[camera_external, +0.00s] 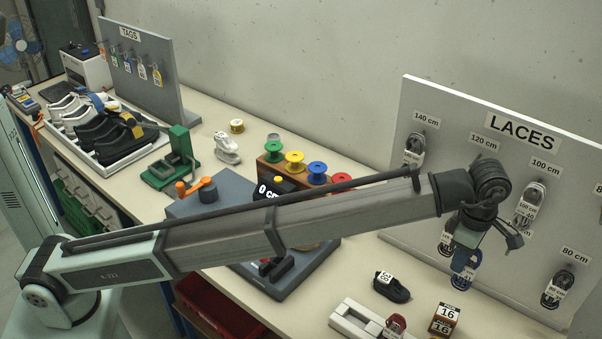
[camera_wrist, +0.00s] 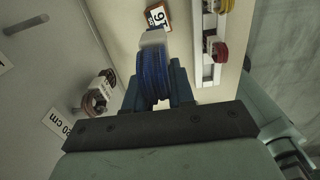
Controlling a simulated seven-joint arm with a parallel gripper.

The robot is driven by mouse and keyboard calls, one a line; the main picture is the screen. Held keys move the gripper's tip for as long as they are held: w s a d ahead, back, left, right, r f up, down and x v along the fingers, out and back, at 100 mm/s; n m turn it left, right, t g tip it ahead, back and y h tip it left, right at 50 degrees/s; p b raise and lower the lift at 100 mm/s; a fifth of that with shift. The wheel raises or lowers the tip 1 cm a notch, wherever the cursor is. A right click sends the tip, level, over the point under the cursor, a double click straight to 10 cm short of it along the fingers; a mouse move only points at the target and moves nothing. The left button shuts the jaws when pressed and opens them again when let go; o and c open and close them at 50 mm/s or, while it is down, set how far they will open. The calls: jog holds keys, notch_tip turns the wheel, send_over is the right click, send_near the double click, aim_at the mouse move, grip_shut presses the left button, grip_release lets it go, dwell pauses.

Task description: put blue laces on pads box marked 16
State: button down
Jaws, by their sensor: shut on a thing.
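My gripper (camera_external: 466,252) is in front of the laces board (camera_external: 425,190), low on its left half. It is shut on a bundle of blue laces (camera_external: 462,280) with a white band, hanging below the fingers. In the wrist view the blue laces (camera_wrist: 150,70) sit between the dark fingers of my gripper (camera_wrist: 158,88), with the white band at the far end. The brown box marked 16 (camera_external: 445,319) stands on the bench below and in front of the held laces, apart from them. The box (camera_wrist: 166,18) also shows past the band in the wrist view, partly hidden.
A white holder (camera_external: 350,316) with a red item (camera_external: 396,326) stands left of the box. Other laces (camera_external: 530,205) hang on the board, and a bare peg (camera_wrist: 28,24) sticks out in the wrist view.

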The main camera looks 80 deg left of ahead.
aim_at(451, 285)
jog(key=shift+f, duration=4.8)
jog(key=shift+f, duration=0.1)
jog(key=c, duration=1)
grip_release()
jog(key=shift+o, duration=0.2)
notch_tip(451, 285, up, 12)
jog(key=shift+r, duration=0.15)
